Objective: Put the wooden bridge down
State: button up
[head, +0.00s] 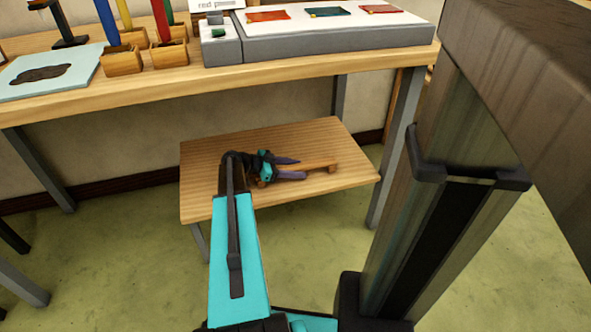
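The wooden bridge (322,167) is a small light-brown bar with a foot at its right end. It shows over the low wooden table, at or just above the top; I cannot tell if it touches. My gripper (301,168) reaches over this table from the left, its two purple fingers pointing right, one on each side of the bridge. The bridge's left part is mostly hidden by the gripper. I cannot tell whether the fingers press on it or stand slightly apart.
The low table (212,170) has bare room around the gripper. A higher workbench (160,88) stands over its back, carrying a grey-edged panel (330,42), wooden holders (122,62) with coloured strips, and a pale blue sheet (80,78). A bench leg (397,145) stands right of the low table.

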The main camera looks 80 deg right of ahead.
jog(key=shift+r, duration=0.1)
dwell(0.3)
jog(key=shift+w+a+r+p, duration=0.25)
jog(key=shift+w+r+p, duration=0.05)
jog(key=shift+w, duration=0.2)
jog(key=p+v, duration=0.2)
jog(key=v, duration=0.8)
jog(key=shift+w+a+p, duration=0.2)
jog(key=shift+w+p, duration=0.15)
